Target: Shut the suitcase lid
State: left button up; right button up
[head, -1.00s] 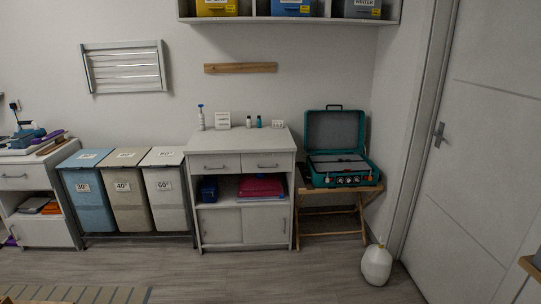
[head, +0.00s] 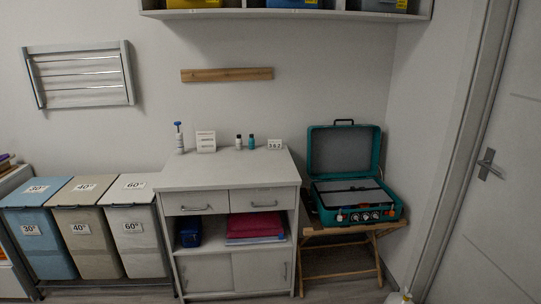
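The teal suitcase (head: 349,213) stands on a wooden folding stand to the right of the white cabinet. Its lid (head: 343,150) is raised about upright, with a grey inner lining facing me and a dark handle on top. The base holds grey panels with a dark strap or bar across them, and knobs show on its front side. Neither of my grippers is in the head view, so their state cannot be seen.
The white cabinet (head: 228,175) has small bottles and cards on top. Laundry bins (head: 98,230) stand at the left. The wooden stand (head: 331,246) carries the suitcase. A door (head: 490,180) is at the right, and a shelf (head: 290,14) hangs above.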

aim_at(334, 151)
jog(key=i+j+z, duration=0.3)
jog(key=i, duration=0.3)
jog(key=i+j+z, duration=0.3)
jog(key=i, duration=0.3)
jog(key=i+j+z, duration=0.3)
jog(key=i, duration=0.25)
jog(key=i+u, duration=0.1)
jog(key=u, duration=0.25)
jog(key=l+u, duration=0.15)
jog(key=u, duration=0.2)
jog(key=i+l+u, duration=0.1)
jog(key=u, duration=0.2)
jog(key=i+l+u, duration=0.25)
jog(key=l, duration=0.2)
jog(key=l+u, duration=0.2)
jog(key=l, duration=0.2)
